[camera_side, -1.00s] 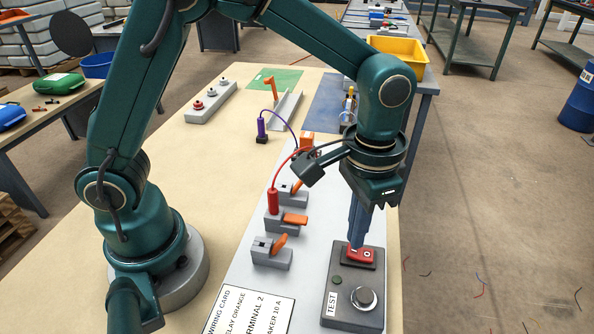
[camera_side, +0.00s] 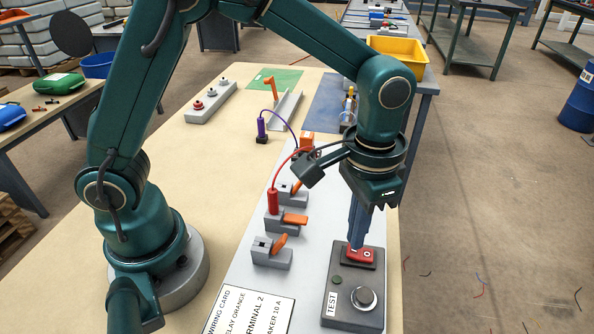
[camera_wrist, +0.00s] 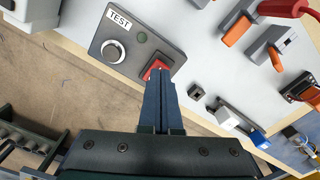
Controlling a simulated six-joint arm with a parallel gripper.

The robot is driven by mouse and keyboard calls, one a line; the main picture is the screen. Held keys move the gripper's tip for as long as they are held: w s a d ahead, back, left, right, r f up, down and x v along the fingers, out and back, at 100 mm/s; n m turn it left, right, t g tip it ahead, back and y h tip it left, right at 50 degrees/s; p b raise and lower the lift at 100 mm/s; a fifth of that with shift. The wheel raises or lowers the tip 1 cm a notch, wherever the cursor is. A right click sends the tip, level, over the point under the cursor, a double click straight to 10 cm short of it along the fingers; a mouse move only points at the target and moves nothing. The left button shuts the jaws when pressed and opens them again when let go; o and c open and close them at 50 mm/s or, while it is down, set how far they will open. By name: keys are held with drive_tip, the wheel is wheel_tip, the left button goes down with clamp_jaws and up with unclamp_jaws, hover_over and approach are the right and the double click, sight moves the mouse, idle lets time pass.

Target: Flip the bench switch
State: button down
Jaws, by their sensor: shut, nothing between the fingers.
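The bench switch is a red rocker (camera_side: 362,257) on a dark grey box (camera_side: 342,300) with a TEST label, a round silver knob (camera_side: 364,297) and a small dark green lamp (camera_side: 337,280). The red rocker also shows in the wrist view (camera_wrist: 155,69). My gripper (camera_side: 356,245) points down with its fingers together and empty. Its fingertips are at the red rocker and appear to touch it. In the wrist view the fingertips (camera_wrist: 160,77) cover part of the rocker, so its tilt is hard to tell.
Terminal blocks with orange levers (camera_side: 295,220) stand left of the box, with a red plug (camera_side: 273,200) and its cable among them. A purple plug (camera_side: 262,128) stands farther back. A wiring card (camera_side: 250,312) lies at the front. A yellow bin (camera_side: 398,52) is at the back.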

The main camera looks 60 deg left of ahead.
drive_tip(key=shift+f, duration=0.85)
idle(0.3)
drive_tip(key=shift+r, duration=3.55)
drive_tip(key=s+a+r+n+t, duration=0.2)
drive_tip(key=s+a+r+t, duration=0.1)
drive_tip(key=a+r, duration=0.4)
drive_tip(key=s+a+f+n+t, duration=0.1)
drive_tip(key=s+a+f+t, duration=0.1)
drive_tip(key=s, duration=0.5)
drive_tip(key=shift+a+f+t, duration=0.3)
drive_tip(key=shift+a+f, duration=0.35)
drive_tip(key=shift+a, duration=0.45)
